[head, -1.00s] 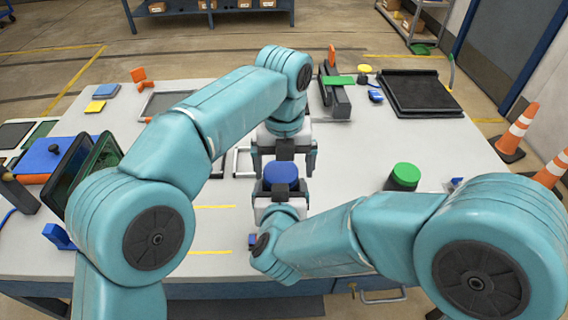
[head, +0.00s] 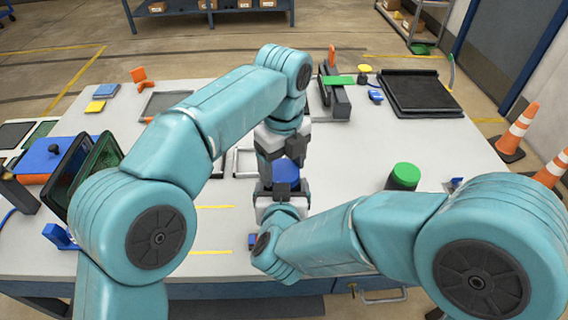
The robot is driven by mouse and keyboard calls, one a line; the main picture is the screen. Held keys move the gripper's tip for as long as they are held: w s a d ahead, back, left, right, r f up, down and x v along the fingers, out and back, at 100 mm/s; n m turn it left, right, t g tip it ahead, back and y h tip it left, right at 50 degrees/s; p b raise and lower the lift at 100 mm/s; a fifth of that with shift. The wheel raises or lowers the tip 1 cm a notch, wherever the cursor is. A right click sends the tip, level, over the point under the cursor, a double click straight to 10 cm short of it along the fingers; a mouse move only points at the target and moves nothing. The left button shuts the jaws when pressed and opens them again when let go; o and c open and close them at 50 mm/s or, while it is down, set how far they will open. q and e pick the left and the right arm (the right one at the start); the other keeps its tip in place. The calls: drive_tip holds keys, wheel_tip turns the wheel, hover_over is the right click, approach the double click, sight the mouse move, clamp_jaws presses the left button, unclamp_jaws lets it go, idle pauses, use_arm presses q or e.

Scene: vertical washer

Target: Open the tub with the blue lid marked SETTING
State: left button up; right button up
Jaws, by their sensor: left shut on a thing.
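The tub with the blue lid (head: 286,172) stands in the middle near the table's front edge. Its body is mostly hidden by my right gripper, and no marking is legible on the lid. My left gripper (head: 283,160) comes down from behind and is shut on the blue lid, with its jaws turned at an angle. My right gripper (head: 284,193) is at the tub from the front, with a dark finger on each side, and appears shut on the tub's body below the lid.
A dark tub with a green lid (head: 406,173) stands to the right, close to my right arm. A black tray (head: 420,92) lies at the back right. Dark upright panels (head: 95,160) and a blue-topped box (head: 50,152) are at the left.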

use_arm(q)
drive_tip(key=o, duration=1.2)
drive_tip(key=shift+d, duration=0.35)
drive_tip(key=shift+c, duration=0.2)
drive_tip(key=shift+a+r, duration=0.2)
drive_tip(key=shift+r, duration=2.1)
drive_tip(key=shift+c, duration=0.3)
drive_tip(key=r, duration=0.1)
drive_tip(key=r+m, duration=0.1)
drive_tip(key=shift+a+r+m, duration=0.25)
drive_tip(key=shift+r+m, duration=0.05)
drive_tip(key=shift+s+a+r+m, duration=0.1)
drive_tip(key=shift+a+r+m, duration=0.05)
drive_tip(key=shift+r+m, duration=0.25)
drive_tip(key=shift+f, duration=3.95)
drive_tip(key=c, duration=1.1)
drive_tip(key=n, duration=0.3)
